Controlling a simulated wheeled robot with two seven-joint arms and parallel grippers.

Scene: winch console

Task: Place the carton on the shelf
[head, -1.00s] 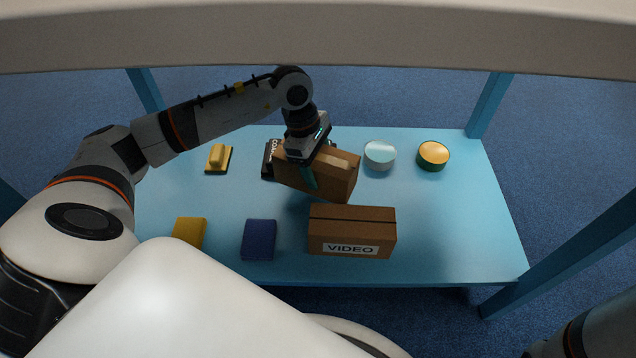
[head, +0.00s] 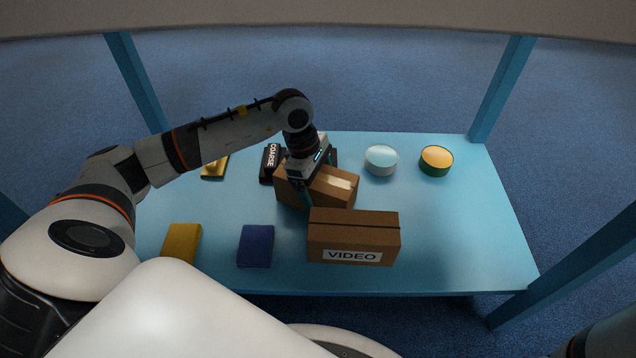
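A plain brown carton (head: 340,187) with a pale tape strip is in my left gripper (head: 313,180), near the middle of the blue board. The near finger lies against the carton's front face; the far finger is mostly hidden. The carton sits low over the board, just behind the VIDEO carton; I cannot tell whether it touches the board. The brown VIDEO carton (head: 353,240) stands on the blue shelf board (head: 455,235) near its front edge. My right gripper is out of view; only a bit of that arm shows at the bottom right.
A black COARSE box (head: 269,160) and a yellow object (head: 214,168) lie behind at left. A white round tin (head: 380,160) and a green-yellow tin (head: 436,161) stand behind at right. Blue (head: 256,246) and yellow (head: 182,242) blocks lie in front. The board's right side is clear. A beam (head: 320,18) crosses above.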

